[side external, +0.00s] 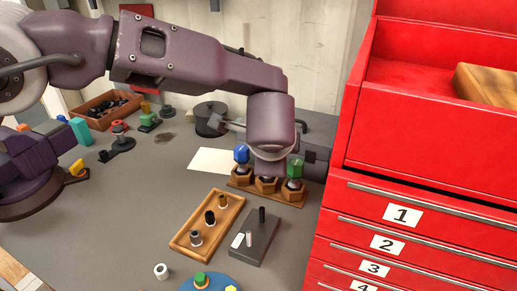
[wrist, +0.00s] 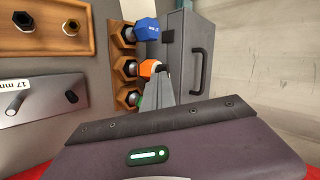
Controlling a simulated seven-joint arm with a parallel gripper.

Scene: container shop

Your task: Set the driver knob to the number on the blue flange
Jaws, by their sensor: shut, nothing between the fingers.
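A blue round piece (side external: 222,286), likely the blue flange, is cut off at the bottom of the side view; no number on it is readable. A wooden rack (side external: 240,184) holds a blue-topped driver (side external: 241,153), a green-topped driver (side external: 295,167) and an orange-topped one (wrist: 148,68) between them, seen in the wrist view. Small marks on the blue top (wrist: 147,29) are too small to read surely. My gripper (wrist: 160,88) is shut and empty, close by the orange top; whether it touches cannot be told. My wrist hides the orange top in the side view.
A wooden tray of sockets (side external: 180,241) and a grey block (side external: 262,238) labelled 17 mm lie in front of the rack. A grey case (wrist: 182,70) stands behind it. A red drawer cabinet (side external: 420,185) bounds the right. Bare table lies left of the tray.

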